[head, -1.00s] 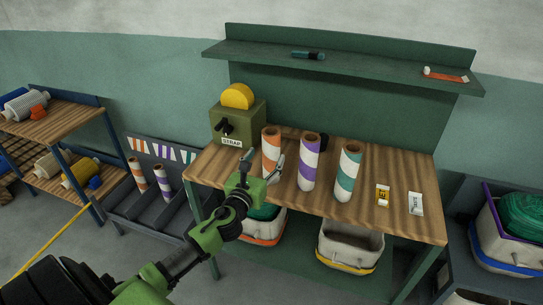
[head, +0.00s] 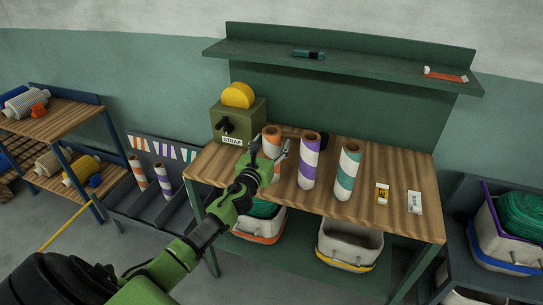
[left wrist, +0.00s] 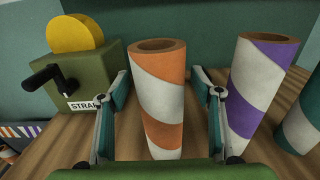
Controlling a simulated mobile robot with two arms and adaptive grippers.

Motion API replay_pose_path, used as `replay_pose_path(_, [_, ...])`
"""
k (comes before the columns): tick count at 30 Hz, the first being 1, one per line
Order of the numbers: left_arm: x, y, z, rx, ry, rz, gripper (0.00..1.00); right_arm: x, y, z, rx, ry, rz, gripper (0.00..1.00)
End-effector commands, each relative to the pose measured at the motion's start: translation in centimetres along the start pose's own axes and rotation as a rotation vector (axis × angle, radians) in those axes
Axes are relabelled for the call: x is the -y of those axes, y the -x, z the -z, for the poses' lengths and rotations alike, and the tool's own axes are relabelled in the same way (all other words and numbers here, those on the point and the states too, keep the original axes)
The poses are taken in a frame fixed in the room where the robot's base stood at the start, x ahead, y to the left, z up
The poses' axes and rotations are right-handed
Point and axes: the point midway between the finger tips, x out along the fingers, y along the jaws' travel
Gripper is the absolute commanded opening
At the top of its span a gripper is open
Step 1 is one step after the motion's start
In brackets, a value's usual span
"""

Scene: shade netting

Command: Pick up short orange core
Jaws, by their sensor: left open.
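An orange-and-white striped core (head: 271,137) stands upright on the wooden bench (head: 400,170), left of a purple-striped core (head: 309,165) and a teal-striped core (head: 348,172). My left gripper (head: 270,153) is open in front of it and hides its lower part in the head view. In the left wrist view, the orange core (left wrist: 160,100) stands between the two open fingers (left wrist: 159,85), with a visible gap on each side. The purple core (left wrist: 252,85) is just right of the right finger. My right gripper is not in view.
A green strap box (head: 238,120) with a yellow roll stands behind left of the orange core. A rack (head: 150,200) on the left holds an orange-striped core (head: 138,171) and a purple one (head: 162,180). A shelf (head: 370,62) overhangs the bench. Bins (head: 350,243) sit below.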

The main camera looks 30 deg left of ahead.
Motion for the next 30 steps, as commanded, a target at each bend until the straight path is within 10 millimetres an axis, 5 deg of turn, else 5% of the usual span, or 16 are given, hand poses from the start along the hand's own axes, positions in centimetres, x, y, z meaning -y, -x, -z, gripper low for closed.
replay_pose_path(1, [0.0,0.0,0.0,0.0,0.0,0.0,0.57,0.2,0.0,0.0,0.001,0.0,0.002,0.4])
replay_pose_path(8, [0.0,0.0,0.0,0.0,0.0,0.0,0.0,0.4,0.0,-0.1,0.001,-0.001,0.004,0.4])
replay_pose_path(20, [-0.1,0.0,-0.8,0.003,-0.002,0.0,0.0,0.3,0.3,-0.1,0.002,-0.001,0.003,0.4])
replay_pose_path(26, [-0.1,0.0,-3.7,0.007,-0.006,0.001,0.0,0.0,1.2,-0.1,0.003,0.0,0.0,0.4])
replay_pose_path(30, [-2.0,1.5,-6.4,0.005,-0.009,0.0,0.0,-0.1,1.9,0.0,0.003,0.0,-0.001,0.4])
